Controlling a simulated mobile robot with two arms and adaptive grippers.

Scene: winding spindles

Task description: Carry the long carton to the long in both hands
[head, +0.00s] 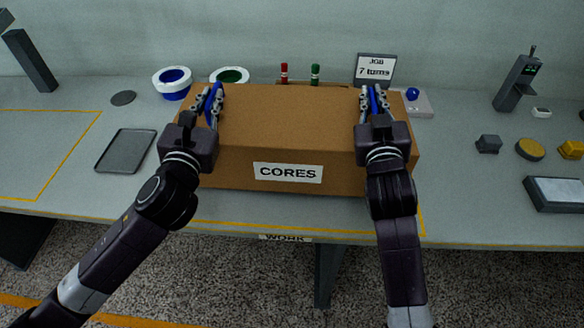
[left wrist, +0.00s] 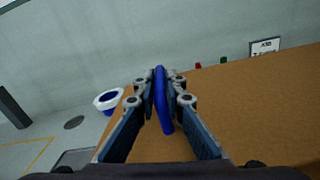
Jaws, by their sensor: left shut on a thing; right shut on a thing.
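The long brown carton (head: 290,135) carries a white label reading CORES on its front face. It is level, over the middle of the workbench; I cannot tell whether its underside touches the bench. My left gripper (head: 213,98) is shut on a blue handle at the carton's left end. In the left wrist view this blue handle (left wrist: 162,105) stands between the fingers. My right gripper (head: 373,99) is shut on another blue handle at the right end. The carton's back side and underside are hidden.
The grey workbench (head: 470,200) has a yellow-outlined area (head: 45,150) at left and a WORK label at its front edge. A tray (head: 126,151) lies left of the carton. White-rimmed spools (head: 172,82) and a job sign (head: 375,69) stand behind. Small blocks (head: 488,144) lie right.

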